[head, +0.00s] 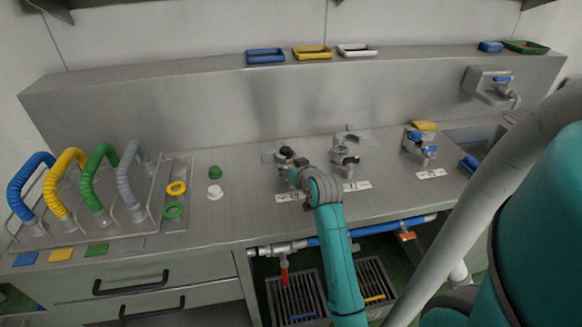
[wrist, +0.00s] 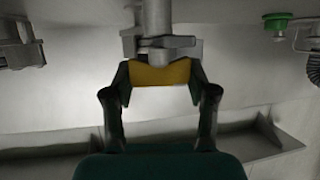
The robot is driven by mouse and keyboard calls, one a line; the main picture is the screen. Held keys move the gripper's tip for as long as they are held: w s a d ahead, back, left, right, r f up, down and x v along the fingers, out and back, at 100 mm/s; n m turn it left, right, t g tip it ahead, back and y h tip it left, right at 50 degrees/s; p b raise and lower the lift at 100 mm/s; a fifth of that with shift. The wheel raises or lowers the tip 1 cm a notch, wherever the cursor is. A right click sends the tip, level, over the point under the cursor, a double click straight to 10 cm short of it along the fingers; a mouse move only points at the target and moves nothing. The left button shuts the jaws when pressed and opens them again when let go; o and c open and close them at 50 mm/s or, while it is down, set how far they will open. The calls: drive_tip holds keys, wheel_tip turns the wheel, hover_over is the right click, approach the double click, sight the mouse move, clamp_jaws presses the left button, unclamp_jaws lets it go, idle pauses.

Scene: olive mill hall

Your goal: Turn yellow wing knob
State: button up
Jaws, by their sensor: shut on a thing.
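The yellow wing knob (wrist: 160,73) shows in the wrist view, below a grey metal fitting (wrist: 156,44) and its stem. My gripper (wrist: 160,80) has one dark finger at each end of the knob and is shut on it. The knob looks roughly level across that picture. In the head view my gripper (head: 294,172) is at the left fitting on the steel counter (head: 237,210), and the held knob is hidden there. Another yellow part (head: 424,126) tops the right fitting, apart from my gripper.
A middle fitting (head: 345,158) stands close to the right of my gripper. Coloured hoses (head: 105,170) arch at the left end of the counter. Green, yellow and white rings and caps lie nearer. A red-handled valve (head: 284,272) hangs under the front edge.

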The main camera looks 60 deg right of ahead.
drive_tip(key=shift+f+m+g+h, duration=0.1)
drive_tip(key=shift+m+g+h, duration=0.8)
drive_tip(key=shift+m, duration=0.2)
drive_tip(key=o, duration=1.2)
drive_tip(key=shift+c, duration=0.2)
drive_tip(key=shift+a, duration=0.1)
drive_tip(key=v, duration=1.2)
